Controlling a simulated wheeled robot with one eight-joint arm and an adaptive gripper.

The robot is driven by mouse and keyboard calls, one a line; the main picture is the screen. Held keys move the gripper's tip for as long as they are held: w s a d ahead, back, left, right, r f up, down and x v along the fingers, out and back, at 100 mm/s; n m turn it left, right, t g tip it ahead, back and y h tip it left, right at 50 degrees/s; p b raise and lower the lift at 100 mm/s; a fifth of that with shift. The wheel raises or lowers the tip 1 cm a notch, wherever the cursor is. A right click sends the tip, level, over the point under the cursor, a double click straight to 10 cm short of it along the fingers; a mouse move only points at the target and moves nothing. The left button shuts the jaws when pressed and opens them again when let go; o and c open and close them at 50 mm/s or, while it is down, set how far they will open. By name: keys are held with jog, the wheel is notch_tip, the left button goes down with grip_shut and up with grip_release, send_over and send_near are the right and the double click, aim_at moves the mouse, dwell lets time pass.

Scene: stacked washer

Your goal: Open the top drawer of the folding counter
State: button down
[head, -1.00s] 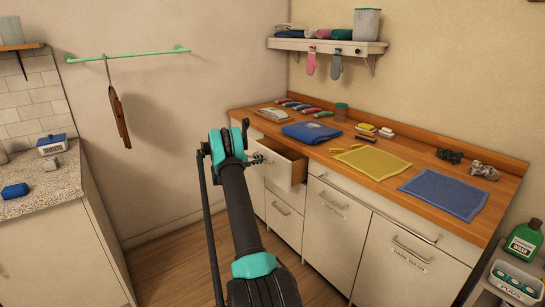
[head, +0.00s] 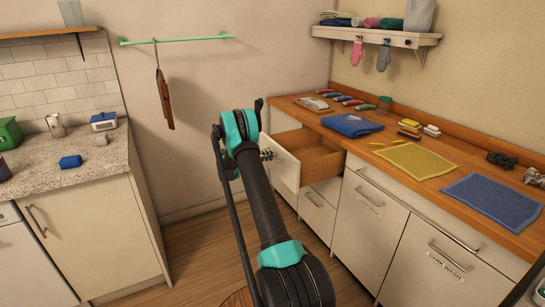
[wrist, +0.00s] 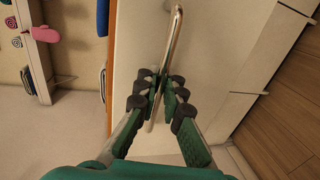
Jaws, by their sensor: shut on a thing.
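The folding counter (head: 440,235) has a wooden top and white fronts. Its top drawer (head: 318,162) at the left end is pulled well out, and its bare wooden inside shows. In the wrist view the drawer front (wrist: 215,60) fills the middle, with a metal bar handle (wrist: 176,35) across it. My gripper (wrist: 160,97) is shut on this handle, with fingers on both sides of the bar. In the head view my gripper (head: 268,155) is at the drawer front, partly hidden behind my arm.
A folded blue cloth (head: 352,125), a yellow mat (head: 412,160) and a blue mat (head: 492,200) lie on the counter top. A lower drawer (head: 317,212) is shut. A stone-topped cabinet (head: 100,235) stands at the left. Wooden floor (head: 195,255) is free between them.

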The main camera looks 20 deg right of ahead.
jog(key=c, duration=1.9)
grip_release()
jog(key=shift+a, duration=0.1)
jog(key=w+v, duration=0.1)
jog(key=v, duration=1)
jog(key=shift+s+a, duration=0.4)
jog(key=shift+s, duration=0.1)
jog(key=shift+r, duration=0.1)
